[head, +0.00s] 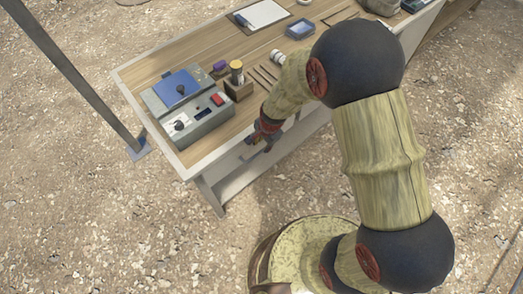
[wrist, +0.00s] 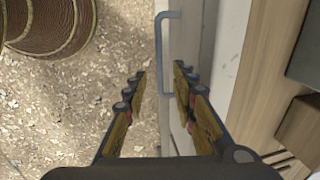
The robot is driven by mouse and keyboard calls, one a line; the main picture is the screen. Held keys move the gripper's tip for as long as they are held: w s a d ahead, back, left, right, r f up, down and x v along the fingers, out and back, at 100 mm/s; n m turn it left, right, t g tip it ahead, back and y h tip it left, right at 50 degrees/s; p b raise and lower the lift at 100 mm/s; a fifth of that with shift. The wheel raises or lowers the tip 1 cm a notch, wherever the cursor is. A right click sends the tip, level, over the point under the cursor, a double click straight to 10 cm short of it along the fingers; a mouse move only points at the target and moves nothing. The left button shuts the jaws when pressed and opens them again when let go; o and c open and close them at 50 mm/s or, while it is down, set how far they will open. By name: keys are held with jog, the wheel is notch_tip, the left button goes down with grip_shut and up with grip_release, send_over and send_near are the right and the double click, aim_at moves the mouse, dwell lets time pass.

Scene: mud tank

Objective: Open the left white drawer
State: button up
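The left white drawer (wrist: 207,55) is in the table's white front, seen from above in the wrist view. Its grey bar handle (wrist: 160,50) stands out from the front and runs up and down the picture. My gripper (wrist: 160,73) is open, with one finger on each side of the handle's bar. Gaps show between the bar and the fingers, so it is not gripped. In the head view my gripper (head: 264,138) is at the table's front edge, and it and my arm hide part of the drawer front. The drawer appears shut.
The wooden table (head: 155,68) carries a grey control box (head: 205,122) with a red button, a blue-topped box (head: 180,84), a wooden holder (head: 239,91) and a blue tray (head: 300,29). A metal pole (head: 75,75) stands left.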

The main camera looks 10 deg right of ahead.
aim_at(260, 152)
jog(key=f, duration=0.2)
jog(key=f+b, duration=0.1)
jog(key=f, duration=0.1)
jog(key=w+f+b, duration=0.1)
jog(key=f, duration=0.1)
jog(key=shift+a+f, duration=0.4)
jog(key=shift+c, duration=0.7)
grip_shut()
